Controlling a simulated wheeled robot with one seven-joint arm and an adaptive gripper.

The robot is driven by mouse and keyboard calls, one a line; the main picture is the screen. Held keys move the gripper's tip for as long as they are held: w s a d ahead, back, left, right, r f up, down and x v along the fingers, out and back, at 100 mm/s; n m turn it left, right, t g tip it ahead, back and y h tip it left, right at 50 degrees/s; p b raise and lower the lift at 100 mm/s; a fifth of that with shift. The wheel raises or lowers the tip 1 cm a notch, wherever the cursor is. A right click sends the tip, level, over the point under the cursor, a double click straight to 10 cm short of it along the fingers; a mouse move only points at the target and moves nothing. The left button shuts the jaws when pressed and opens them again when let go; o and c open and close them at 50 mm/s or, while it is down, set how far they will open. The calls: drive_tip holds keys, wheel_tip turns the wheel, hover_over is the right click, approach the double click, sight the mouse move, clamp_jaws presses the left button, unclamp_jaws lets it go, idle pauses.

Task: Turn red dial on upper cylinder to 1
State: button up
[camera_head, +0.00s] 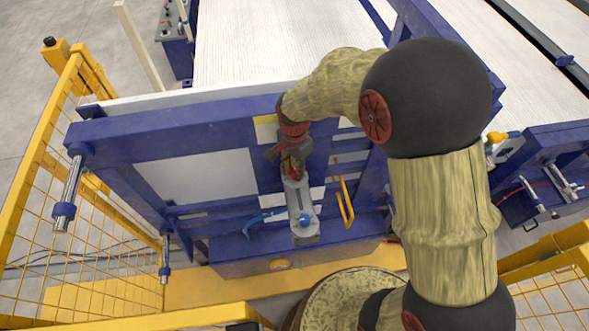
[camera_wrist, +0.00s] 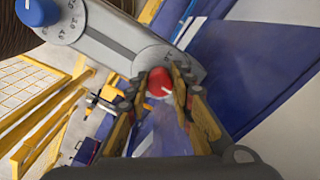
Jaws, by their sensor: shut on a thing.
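The red dial (camera_wrist: 159,82) sits at the end of a grey cylinder body (camera_wrist: 112,38) in the wrist view. My gripper (camera_wrist: 158,85) has one finger on each side of the dial and is shut on it. A pale mark shows on the dial's face, but I cannot tell which number it points at. A blue dial (camera_wrist: 38,11) with numbers around it sits at the other end of the grey body. In the head view my gripper (camera_head: 291,165) is at the top of the grey cylinder (camera_head: 298,200), and the blue dial (camera_head: 304,220) is lower down.
A blue frame (camera_head: 170,128) with pale panels stands behind the cylinder. A yellow handle (camera_head: 345,203) is right of it, and a blue hose (camera_head: 262,218) is left. Yellow mesh fencing (camera_head: 60,200) stands at the left.

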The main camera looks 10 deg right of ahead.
clamp_jaws()
drive_tip(key=shift+n, duration=0.3)
drive_tip(key=n, duration=0.4)
drive_tip(key=n+b, duration=0.1)
drive_tip(key=n, duration=0.4)
drive_tip(key=shift+d+n, duration=0.1)
drive_tip(key=shift+n, duration=0.3)
drive_tip(key=n, duration=0.4)
drive_tip(key=shift+n, duration=2.8)
drive_tip(key=o, duration=0.9)
unclamp_jaws()
